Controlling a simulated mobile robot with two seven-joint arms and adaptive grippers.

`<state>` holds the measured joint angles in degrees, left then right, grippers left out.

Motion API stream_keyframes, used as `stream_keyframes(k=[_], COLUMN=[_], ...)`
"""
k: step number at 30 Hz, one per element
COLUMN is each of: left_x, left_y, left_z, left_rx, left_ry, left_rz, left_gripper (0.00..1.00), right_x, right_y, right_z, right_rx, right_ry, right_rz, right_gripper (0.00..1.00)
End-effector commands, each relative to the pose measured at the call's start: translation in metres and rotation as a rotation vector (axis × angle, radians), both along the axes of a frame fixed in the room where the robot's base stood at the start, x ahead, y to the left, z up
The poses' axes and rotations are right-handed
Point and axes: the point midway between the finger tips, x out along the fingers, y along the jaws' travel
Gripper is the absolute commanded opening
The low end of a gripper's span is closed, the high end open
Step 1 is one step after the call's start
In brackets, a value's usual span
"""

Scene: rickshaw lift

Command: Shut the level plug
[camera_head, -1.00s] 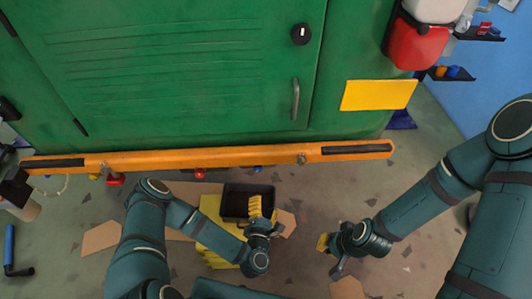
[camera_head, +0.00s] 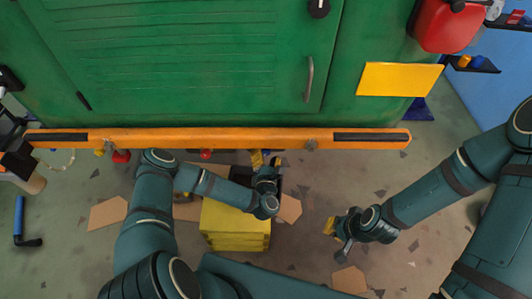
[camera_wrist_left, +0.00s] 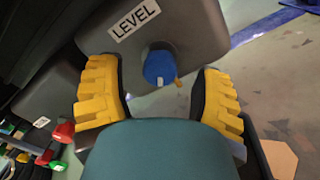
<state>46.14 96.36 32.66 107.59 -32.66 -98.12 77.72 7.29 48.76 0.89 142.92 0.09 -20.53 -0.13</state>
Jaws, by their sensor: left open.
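In the left wrist view, the level plug (camera_wrist_left: 159,67) is a round blue cap with a small yellow-orange mark. It sits on a dark grey housing (camera_wrist_left: 196,28) labelled "LEVEL" (camera_wrist_left: 136,20). My left gripper (camera_wrist_left: 160,97) is open, its yellow fingers on either side of the plug, with gaps visible. In the head view, my left gripper (camera_head: 266,164) is just below the orange bumper (camera_head: 220,138), and the plug is hidden there. My right gripper (camera_head: 335,239) hangs over the floor at the lower right, away from the plug; its finger opening is unclear.
A yellow crate (camera_head: 235,224) stands on the floor below my left forearm. Red knobs (camera_head: 206,154) hang under the bumper; red and green ones (camera_wrist_left: 65,131) show in the left wrist view. The green cabinet (camera_head: 180,60) fills the background. Cardboard pieces lie on the floor.

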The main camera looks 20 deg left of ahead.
Motion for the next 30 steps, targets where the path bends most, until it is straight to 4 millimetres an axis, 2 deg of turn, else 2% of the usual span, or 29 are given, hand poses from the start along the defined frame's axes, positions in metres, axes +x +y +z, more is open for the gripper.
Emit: stream_keyframes(k=[6, 16, 20, 21, 22, 30], left_x=[0.016, 0.018, 0.018, 0.018, 0.018, 0.018], left_y=[0.005, 0.005, 0.005, 0.005, 0.005, 0.005], left_z=[-0.001, 0.000, 0.000, 0.000, 0.000, 0.000], left_rx=[0.000, 0.000, 0.000, 0.000, 0.000, 0.014], left_ry=[0.001, 0.001, 0.001, 0.001, 0.001, 0.005], left_rz=[0.000, 0.000, 0.000, 0.000, 0.000, -0.001], left_gripper=[0.66, 0.64, 0.18, 0.04, 0.00, 0.00], right_x=[0.001, 0.001, 0.001, 0.001, 0.001, 0.000], right_y=[0.000, 0.000, 0.000, 0.000, 0.000, 0.000], right_z=[-0.003, -0.003, -0.003, -0.003, -0.003, -0.003], right_rx=[0.000, 0.000, 0.000, 0.000, 0.000, 0.000], right_ry=[-0.002, -0.002, -0.002, -0.002, -0.002, -0.001], right_rz=[-0.001, -0.001, -0.001, -0.001, -0.001, 0.000], right_gripper=[0.00, 0.00, 0.00, 0.00, 0.00, 0.00])
